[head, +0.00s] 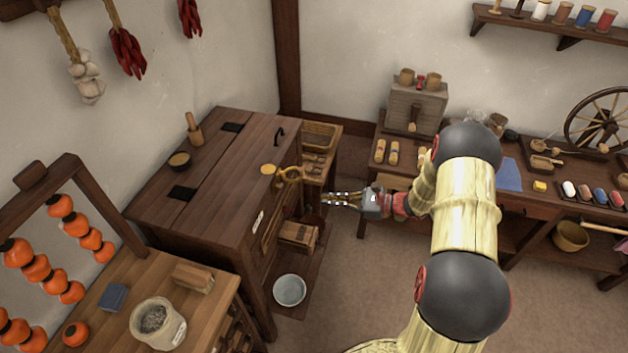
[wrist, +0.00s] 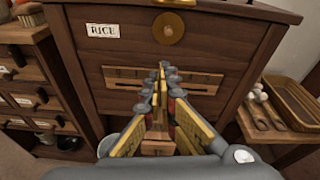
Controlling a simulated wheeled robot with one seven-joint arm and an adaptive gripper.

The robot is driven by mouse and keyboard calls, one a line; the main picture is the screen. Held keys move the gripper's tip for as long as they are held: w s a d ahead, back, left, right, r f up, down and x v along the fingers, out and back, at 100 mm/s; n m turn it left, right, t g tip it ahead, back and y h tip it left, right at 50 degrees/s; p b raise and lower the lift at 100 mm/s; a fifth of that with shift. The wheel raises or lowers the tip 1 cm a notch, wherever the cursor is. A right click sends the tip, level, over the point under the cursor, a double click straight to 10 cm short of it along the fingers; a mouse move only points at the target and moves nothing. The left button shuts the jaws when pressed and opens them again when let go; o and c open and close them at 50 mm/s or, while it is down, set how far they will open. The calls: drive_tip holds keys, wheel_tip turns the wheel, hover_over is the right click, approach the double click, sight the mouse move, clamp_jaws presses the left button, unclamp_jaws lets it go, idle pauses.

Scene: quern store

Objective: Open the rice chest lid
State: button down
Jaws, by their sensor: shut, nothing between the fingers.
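The rice chest (head: 232,240) is a dark wooden box at centre left in the head view. Its lid (head: 235,185) lies flat and closed, with black hinges at the back and a small dark handle (head: 279,134). In the wrist view, the chest front (wrist: 112,66) bears a RICE label (wrist: 103,30) and a round brass plate (wrist: 168,28). My gripper (head: 328,199) is shut and empty, in front of the chest and below lid level; its fingertips (wrist: 163,68) point at the front.
A table with a jar (head: 157,323) stands at near left.

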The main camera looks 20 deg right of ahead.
drive_tip(key=w+a+r+m+t+b, duration=0.1)
drive_tip(key=w+a+r+b, duration=0.1)
drive_tip(key=w+a+r, duration=0.2)
drive_tip(key=shift+w+a+r, duration=0.25)
drive_tip(key=shift+w+a, duration=0.45)
drive_tip(key=shift+w, duration=0.55)
